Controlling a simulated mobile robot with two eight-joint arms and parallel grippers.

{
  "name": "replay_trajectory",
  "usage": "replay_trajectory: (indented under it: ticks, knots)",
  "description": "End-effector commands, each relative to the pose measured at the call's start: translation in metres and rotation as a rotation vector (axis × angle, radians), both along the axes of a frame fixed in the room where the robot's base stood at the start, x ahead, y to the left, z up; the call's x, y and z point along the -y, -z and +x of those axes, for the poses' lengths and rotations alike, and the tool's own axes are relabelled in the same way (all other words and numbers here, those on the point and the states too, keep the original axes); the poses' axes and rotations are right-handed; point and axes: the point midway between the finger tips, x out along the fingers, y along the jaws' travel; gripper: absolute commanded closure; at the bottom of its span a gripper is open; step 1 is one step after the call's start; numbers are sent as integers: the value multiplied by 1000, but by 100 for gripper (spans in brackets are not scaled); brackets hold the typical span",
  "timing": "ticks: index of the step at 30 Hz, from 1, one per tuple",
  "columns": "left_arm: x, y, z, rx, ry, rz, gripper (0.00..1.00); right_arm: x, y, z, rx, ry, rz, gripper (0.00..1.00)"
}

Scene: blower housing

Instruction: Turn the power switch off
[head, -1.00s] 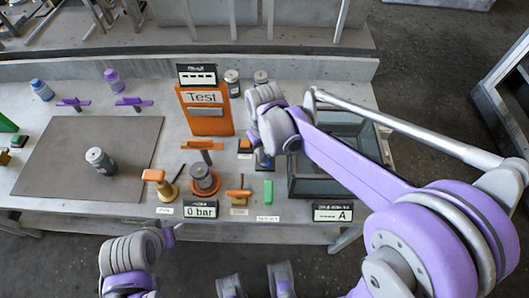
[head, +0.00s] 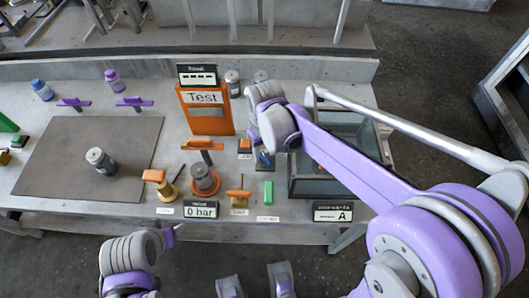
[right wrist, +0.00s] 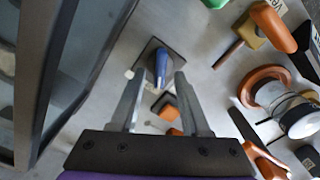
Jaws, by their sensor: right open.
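In the right wrist view a blue lever (right wrist: 161,65) stands on a dark square plate. It looks like the power switch, but I can read no label on it. In the head view the blue lever (head: 263,158) is partly hidden under my right wrist. My right gripper (right wrist: 159,76) is open, with a finger to each side of the lever in the picture. I cannot tell whether either finger touches it. My left arm shows at the lower left of the head view, but its fingers do not show.
A small orange switch (right wrist: 172,113) sits close beside the blue lever. A glass-walled bin (head: 305,190) stands to the right.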

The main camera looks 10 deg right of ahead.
Motion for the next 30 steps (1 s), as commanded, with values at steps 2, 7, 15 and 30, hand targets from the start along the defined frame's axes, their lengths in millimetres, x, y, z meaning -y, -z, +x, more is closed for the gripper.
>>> replay_trajectory:
  ticks: [2,7,15,30]
  knots:
    - [0,-2,0,1,0,0,36,0,-14,0,0,0,0,54]
    - [0,-7,1,2,0,0,36,0,-50,-1,0,0,0,54]
    - [0,-11,2,4,0,0,36,0,-92,0,0,-1,0,54]
    - [0,-11,2,4,0,0,36,0,-100,0,0,-1,0,54]
